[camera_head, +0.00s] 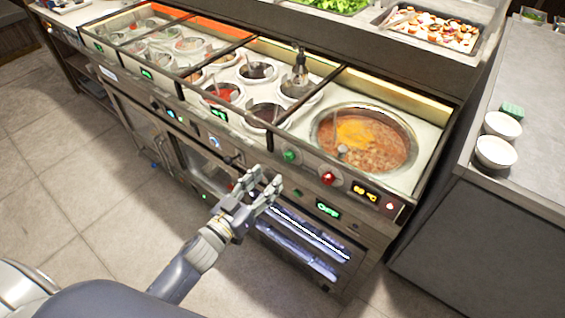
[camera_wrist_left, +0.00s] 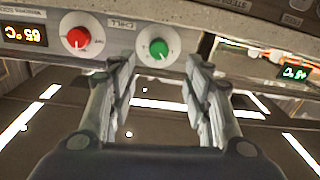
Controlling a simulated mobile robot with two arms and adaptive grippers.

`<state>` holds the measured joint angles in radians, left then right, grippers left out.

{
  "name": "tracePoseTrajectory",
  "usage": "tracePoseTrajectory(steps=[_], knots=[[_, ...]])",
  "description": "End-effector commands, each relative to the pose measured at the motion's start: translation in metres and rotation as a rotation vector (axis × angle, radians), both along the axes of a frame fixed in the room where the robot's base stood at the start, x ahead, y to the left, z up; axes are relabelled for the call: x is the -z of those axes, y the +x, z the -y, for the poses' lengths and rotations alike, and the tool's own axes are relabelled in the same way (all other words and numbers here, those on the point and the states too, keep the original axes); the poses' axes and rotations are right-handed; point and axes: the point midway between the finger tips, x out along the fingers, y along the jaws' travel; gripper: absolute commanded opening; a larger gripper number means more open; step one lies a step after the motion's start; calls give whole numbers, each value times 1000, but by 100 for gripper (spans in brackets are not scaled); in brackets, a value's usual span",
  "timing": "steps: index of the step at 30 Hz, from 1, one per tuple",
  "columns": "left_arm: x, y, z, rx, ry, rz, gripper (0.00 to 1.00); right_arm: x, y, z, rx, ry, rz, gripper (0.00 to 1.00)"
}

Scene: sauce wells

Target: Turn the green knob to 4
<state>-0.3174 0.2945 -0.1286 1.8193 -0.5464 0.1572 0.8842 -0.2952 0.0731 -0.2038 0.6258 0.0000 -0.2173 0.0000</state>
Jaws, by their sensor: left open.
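The green knob (camera_head: 291,156) sits on the front panel of the sauce station, left of a red knob (camera_head: 327,178). In the left wrist view the green knob (camera_wrist_left: 158,48) is on a pale round dial, and the red knob (camera_wrist_left: 75,38) is to its left. The marks on the dial are too small to read. My left gripper (camera_head: 262,182) is in front of the panel, below and left of the green knob, apart from it. Its two fingers are spread and empty; in the wrist view (camera_wrist_left: 163,70) the green knob shows between the fingertips. My right gripper is not in view.
A large round pot (camera_head: 363,140) of orange-red soup is set into the counter above the knobs. An orange display (camera_head: 365,191) is right of the red knob. A grey side counter with two white bowls (camera_head: 497,152) stands at the right. The floor at left is clear.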

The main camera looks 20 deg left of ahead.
Motion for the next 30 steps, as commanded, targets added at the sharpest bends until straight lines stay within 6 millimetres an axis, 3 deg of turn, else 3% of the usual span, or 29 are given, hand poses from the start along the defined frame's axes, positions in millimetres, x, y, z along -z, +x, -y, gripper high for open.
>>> tracePoseTrajectory(steps=[6, 12, 26, 30], knots=[[-2, 41, 13, 0, -1, 3, 46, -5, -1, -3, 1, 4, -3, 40], [0, 68, 21, -1, -1, 0, 46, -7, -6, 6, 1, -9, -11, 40], [0, 79, 25, 0, 0, -1, 46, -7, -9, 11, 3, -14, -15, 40], [0, 79, 25, 0, 0, -1, 14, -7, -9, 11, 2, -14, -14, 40]])
